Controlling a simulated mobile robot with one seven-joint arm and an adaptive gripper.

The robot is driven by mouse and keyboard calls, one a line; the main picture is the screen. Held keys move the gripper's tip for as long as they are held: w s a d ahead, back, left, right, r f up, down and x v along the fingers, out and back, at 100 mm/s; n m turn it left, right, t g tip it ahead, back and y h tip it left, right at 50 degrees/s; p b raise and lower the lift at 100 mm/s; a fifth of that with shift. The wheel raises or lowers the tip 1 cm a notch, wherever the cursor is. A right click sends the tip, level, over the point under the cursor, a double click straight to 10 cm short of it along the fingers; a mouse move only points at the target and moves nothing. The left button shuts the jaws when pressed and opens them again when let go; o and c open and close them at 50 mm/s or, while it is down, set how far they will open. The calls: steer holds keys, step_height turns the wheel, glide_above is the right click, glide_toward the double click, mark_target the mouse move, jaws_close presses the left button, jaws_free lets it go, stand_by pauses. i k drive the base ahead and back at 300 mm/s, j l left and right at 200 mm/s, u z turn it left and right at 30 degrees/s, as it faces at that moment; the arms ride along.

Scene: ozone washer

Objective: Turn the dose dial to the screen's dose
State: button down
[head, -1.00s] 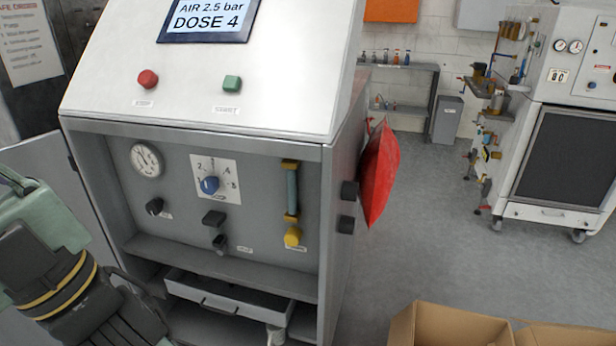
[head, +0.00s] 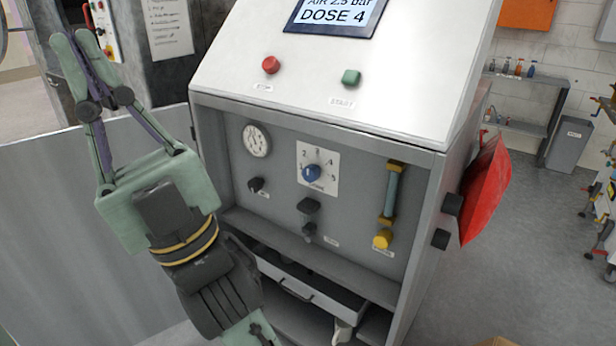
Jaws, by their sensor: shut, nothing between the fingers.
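The dose dial (head: 312,173) is a blue knob on a white numbered plate (head: 329,187) in the washer's grey front panel. I cannot tell which number it points at. The screen (head: 338,15) on the sloped white top reads "DOSE 4", with an air pressure line above, partly cut off. My gripper (head: 74,40) is at the left, pointing up. Its green fingers are shut with nothing between them. It is well left of the dial and apart from the panel.
A round gauge (head: 256,140), black knobs (head: 308,206) and a yellow-ended tube (head: 390,195) surround the dial. Red (head: 270,65) and green (head: 351,77) buttons sit above. An open drawer (head: 310,285) is below. A red sheet (head: 485,190) hangs at the right side. A grey panel stands at left.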

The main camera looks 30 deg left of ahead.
mark_target(311, 172)
steer(key=j+u, duration=0.1)
steer(key=u, duration=1.3)
steer(key=i+j+u, duration=0.2)
steer(key=i+j, duration=0.2)
steer(key=j, duration=0.2)
